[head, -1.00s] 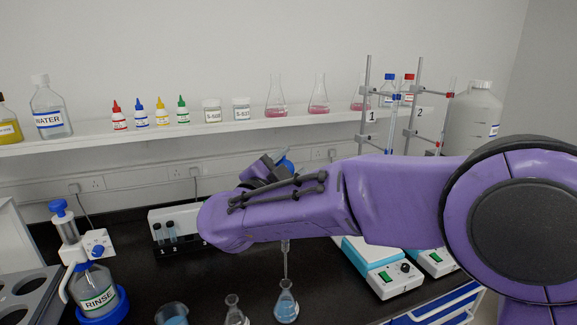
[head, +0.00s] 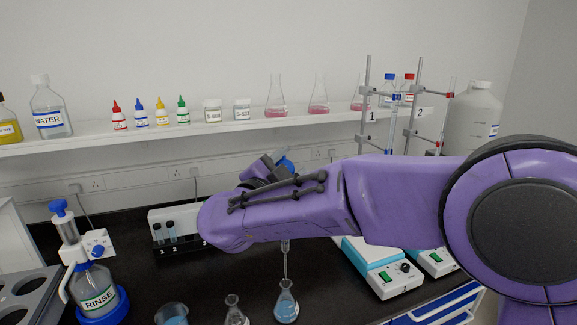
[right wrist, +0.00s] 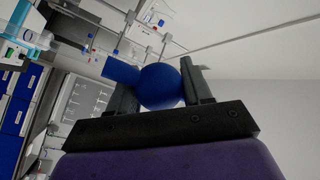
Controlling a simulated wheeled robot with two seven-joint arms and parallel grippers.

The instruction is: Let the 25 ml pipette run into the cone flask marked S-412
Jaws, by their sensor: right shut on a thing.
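My right gripper (right wrist: 163,88) is shut on the blue bulb (right wrist: 160,87) of the pipette; in the head view the gripper is mostly hidden by my purple arm and a little of the blue bulb shows behind it. The glass stem of the pipette (head: 286,262) hangs upright below my arm. Its lower end is at the mouth of a cone flask (head: 286,304) with pale blue liquid; I cannot tell how far in the tip is. No S-412 mark is readable on this flask. My left gripper is not in view.
A second cone flask (head: 234,312) and a beaker with blue liquid (head: 173,313) stand to the left. The RINSE bottle (head: 97,290) is at far left. A small tube rack (head: 170,240) is behind. Hotplates (head: 385,275) and clamp stands (head: 365,100) are at right.

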